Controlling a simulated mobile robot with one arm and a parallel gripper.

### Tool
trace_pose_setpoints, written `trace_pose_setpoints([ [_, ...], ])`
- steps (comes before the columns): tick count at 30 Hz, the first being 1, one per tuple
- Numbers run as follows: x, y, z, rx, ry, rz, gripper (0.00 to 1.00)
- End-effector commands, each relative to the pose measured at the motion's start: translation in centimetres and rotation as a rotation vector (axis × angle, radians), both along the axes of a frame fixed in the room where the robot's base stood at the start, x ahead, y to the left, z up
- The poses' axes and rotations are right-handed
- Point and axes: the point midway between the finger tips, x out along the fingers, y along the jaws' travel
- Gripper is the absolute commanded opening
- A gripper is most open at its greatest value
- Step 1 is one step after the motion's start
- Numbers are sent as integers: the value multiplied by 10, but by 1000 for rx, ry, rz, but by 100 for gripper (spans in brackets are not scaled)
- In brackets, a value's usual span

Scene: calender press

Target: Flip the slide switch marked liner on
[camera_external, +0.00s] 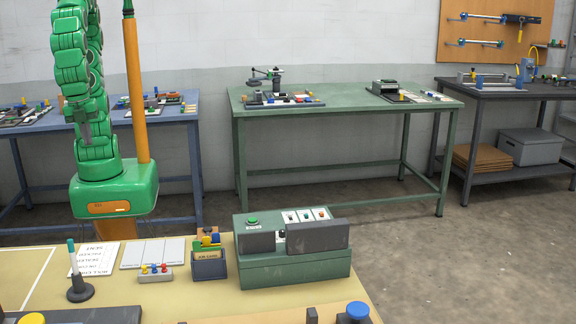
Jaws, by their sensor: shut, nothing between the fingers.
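A green press unit (296,272) stands on the yellow-topped table in front of me. A white label panel (305,215) with several small coloured controls sits on its top, beside a green button (252,220). The lettering is too small to read, so I cannot tell which control is marked liner or how it is set. Dark grey blocks partly cover the unit's front. My gripper (84,132) appears as small grey fingers against my folded green arm at the left. It is shut and empty, well away from the press unit.
On the yellow table (215,300) are a blue card box (209,266), a small block with coloured knobs (155,272), a paper sheet (95,259) and a dark stand (80,291). A green workbench (340,97) stands behind, with open floor to the right.

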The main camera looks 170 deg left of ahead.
Motion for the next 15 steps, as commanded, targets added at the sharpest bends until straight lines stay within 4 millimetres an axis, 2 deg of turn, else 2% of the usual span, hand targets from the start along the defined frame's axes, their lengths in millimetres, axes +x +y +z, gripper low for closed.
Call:
trace_pose_setpoints([
  [8, 58, 42, -8, -7, -85, 144, 0],
  [15, 110, 88, -15, -35, -196, 292, 0],
])
